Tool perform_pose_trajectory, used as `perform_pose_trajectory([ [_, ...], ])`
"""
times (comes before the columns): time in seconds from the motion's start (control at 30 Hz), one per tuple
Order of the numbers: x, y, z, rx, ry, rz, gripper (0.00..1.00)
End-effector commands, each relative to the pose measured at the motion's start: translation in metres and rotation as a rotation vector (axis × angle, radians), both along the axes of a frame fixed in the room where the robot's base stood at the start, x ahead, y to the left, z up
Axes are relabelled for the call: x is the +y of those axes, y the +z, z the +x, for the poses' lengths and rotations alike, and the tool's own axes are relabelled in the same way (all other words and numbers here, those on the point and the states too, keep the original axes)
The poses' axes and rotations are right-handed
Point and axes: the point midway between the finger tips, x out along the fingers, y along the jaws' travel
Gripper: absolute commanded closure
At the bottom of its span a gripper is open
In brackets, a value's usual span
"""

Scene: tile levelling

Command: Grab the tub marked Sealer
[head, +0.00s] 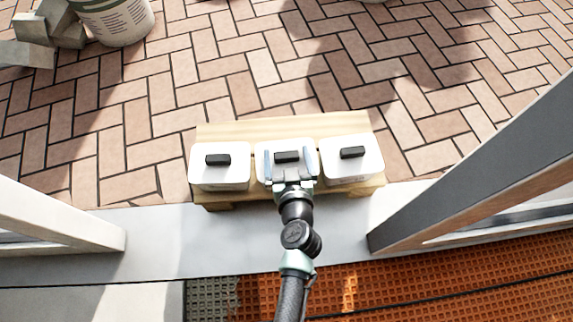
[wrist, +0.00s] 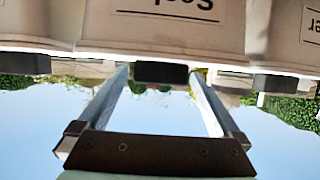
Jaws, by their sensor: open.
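Three white tubs with black lid handles stand in a row: a left tub (head: 220,178), a middle tub (head: 268,178) and a right tub (head: 352,172). My gripper (head: 290,163) is open at the middle tub, with one finger on each side of its black handle (head: 287,157). The wrist view is upside down.
The tubs stand on a low wooden platform (head: 285,130), close beside each other. A large bucket (head: 118,22) and grey blocks (head: 50,30) are at the far left. The brick paving (head: 250,65) behind is mostly clear.

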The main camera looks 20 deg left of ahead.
Motion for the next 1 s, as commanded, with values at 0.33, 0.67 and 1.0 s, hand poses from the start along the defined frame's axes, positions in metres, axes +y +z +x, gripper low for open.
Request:
perform_pose_trajectory([
  [0.33, 0.0031, -0.0033, 0.0068, 0.0, 0.0, 0.001, 0.02],
  [0.67, 0.003, -0.0033, 0.0068, 0.0, 0.0, 0.001, 0.61],
  [1.0, 0.0029, -0.0033, 0.0066, 0.0, 0.0, 0.001, 1.0],
])
